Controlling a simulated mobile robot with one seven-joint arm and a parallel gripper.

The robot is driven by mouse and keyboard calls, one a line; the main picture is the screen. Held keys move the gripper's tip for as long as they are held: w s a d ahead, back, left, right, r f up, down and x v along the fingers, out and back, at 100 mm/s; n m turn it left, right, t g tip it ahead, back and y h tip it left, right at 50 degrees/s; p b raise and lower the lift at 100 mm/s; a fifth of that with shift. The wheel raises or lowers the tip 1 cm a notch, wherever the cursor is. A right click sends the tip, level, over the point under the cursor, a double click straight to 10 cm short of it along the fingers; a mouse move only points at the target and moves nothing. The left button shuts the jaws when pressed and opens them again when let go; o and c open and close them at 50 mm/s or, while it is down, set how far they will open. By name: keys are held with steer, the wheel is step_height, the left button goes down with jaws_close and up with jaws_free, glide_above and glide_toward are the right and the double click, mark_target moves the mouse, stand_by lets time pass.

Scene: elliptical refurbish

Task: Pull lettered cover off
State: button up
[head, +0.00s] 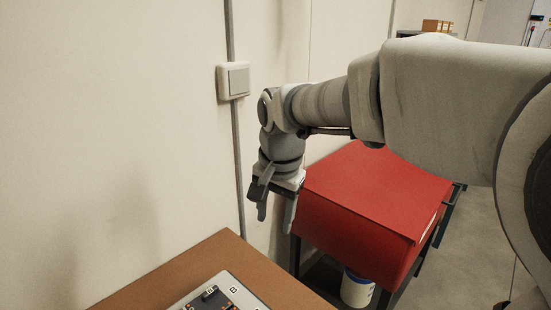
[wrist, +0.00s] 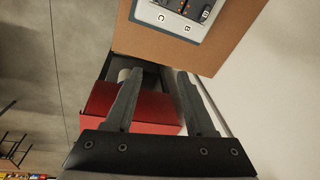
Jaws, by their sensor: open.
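A light grey panel with small lettered tags (head: 251,300) lies on a brown tabletop (head: 270,285), cut off by the bottom edge of the head view. Dark and orange parts show on it. In the wrist view the panel (wrist: 160,14) is at the top, with the letters C and B readable along its edge. I cannot tell which part is a separate cover. My gripper (head: 276,212) hangs fingers down, open and empty, beyond the tabletop's far edge and beside the red box. In the wrist view its two fingers (wrist: 157,76) are spread, apart from the panel.
A red box (head: 375,195) sits on a dark-framed cart right of my gripper, with a white and blue container (head: 356,290) below. A wall with a switch (head: 233,80) and vertical conduit stands close behind my gripper. Open floor (head: 490,235) lies at right.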

steer(key=w+a+f+m+g, duration=0.1)
steer(key=a+f, duration=0.2)
steer(key=a, duration=0.3)
steer(key=w+a+f+m, duration=0.1)
steer(key=w+a+f, duration=0.15)
steer(key=a, duration=0.35)
steer(key=m+g, duration=0.1)
glide_above(204, 295)
step_height(204, 295, down, 6)
steer(key=shift+h, duration=0.4)
step_height(204, 295, down, 17)
steer(key=shift+f+p, duration=0.1)
steer(key=shift+p, duration=0.45)
jaws_close()
stand_by(0.7)
